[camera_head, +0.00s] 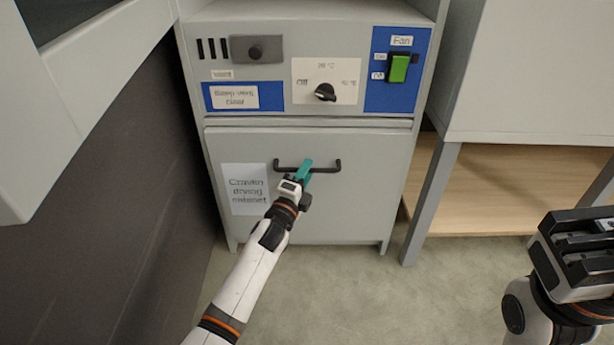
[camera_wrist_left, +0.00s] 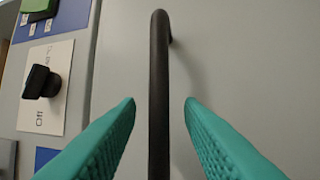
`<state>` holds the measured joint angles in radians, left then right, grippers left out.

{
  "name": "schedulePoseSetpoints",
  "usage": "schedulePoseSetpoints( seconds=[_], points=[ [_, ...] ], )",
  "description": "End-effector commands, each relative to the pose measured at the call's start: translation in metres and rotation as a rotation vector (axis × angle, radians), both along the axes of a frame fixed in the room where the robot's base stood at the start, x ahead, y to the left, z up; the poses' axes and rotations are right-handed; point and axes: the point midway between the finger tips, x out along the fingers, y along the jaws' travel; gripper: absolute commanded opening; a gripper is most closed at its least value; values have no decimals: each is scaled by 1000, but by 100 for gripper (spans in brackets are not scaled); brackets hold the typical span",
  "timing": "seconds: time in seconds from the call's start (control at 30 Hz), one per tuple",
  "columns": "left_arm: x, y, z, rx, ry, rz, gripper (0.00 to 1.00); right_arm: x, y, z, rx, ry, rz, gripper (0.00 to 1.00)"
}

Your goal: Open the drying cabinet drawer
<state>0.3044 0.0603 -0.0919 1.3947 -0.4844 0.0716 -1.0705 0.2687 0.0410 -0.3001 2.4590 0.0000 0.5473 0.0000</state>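The drying cabinet drawer (camera_head: 350,210) has a grey front with a paper label reading "drying cabinet" and looks shut. Its black bar handle (camera_head: 325,168) runs sideways across the upper middle of the front. My left gripper (camera_head: 305,168) is at the handle in the head view. In the left wrist view, its two teal fingers (camera_wrist_left: 160,105) are open, one on each side of the handle bar (camera_wrist_left: 159,90), with gaps between fingers and bar. My right gripper (camera_head: 580,240) is at the right edge, away from the cabinet; its fingertips are not clear.
Above the drawer is a control panel with a black knob (camera_head: 325,92) and a green fan switch (camera_head: 398,68). A grey table leg (camera_head: 432,200) and a wooden shelf (camera_head: 500,190) stand to the right. A dark panel (camera_head: 110,170) is on the left. Floor (camera_head: 350,290) in front is clear.

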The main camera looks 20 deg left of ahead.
Motion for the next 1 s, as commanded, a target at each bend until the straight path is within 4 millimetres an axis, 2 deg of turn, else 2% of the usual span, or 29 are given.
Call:
schedulePoseSetpoints(
  seconds=[0.1,0.4,0.43,0.63,1.0],
  points=[
    [8,-1,1,1,0,0,34,-2,0,1,-1,-12,-1,0],
    [11,-1,2,1,2,0,34,-2,1,2,-2,-13,-1,0],
    [11,-1,2,1,2,0,32,-2,1,2,-2,-13,-1,0],
    [10,-1,2,1,1,0,0,-2,1,2,-2,-13,-1,0],
    [9,2,2,1,2,0,0,-2,1,5,-1,-15,0,0]
  ],
)
